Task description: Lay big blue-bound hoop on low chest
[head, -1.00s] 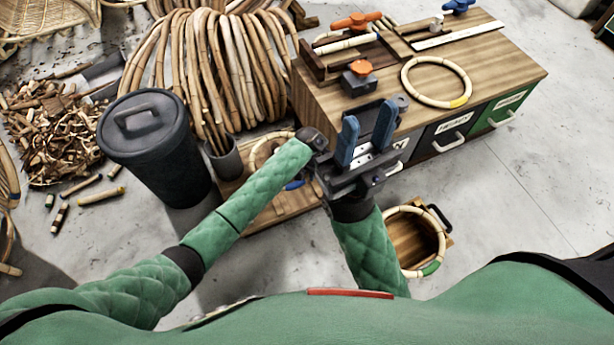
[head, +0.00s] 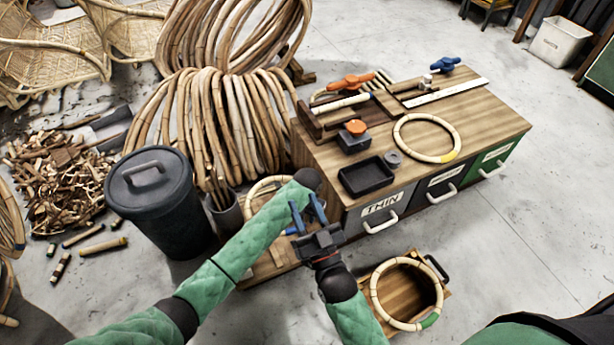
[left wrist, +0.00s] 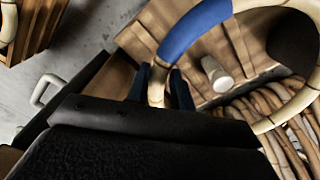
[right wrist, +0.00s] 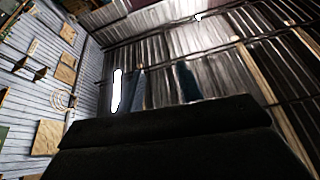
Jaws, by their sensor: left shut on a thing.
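The big blue-bound hoop (head: 262,188) is pale cane and shows as an arc partly behind my left arm in the head view. Its blue binding (left wrist: 196,27) shows clearly in the left wrist view. My left gripper (left wrist: 160,85) is shut on the hoop's pale cane beside that binding; the arm hides its fingers in the head view. My right gripper (head: 308,211) is open and empty, fingers up, in front of the chest's left end. The low chest (head: 490,122) has a wooden top and labelled drawers. A yellow-bound hoop (head: 428,138) lies flat on its top.
On the chest are a black tray (head: 366,177), a grey roll (head: 393,158), orange and blue clamps and a ruler. A green-bound hoop (head: 376,300) rests on a wooden crate (head: 445,300) on the floor. A dark bin (head: 150,200) and cane coils stand left.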

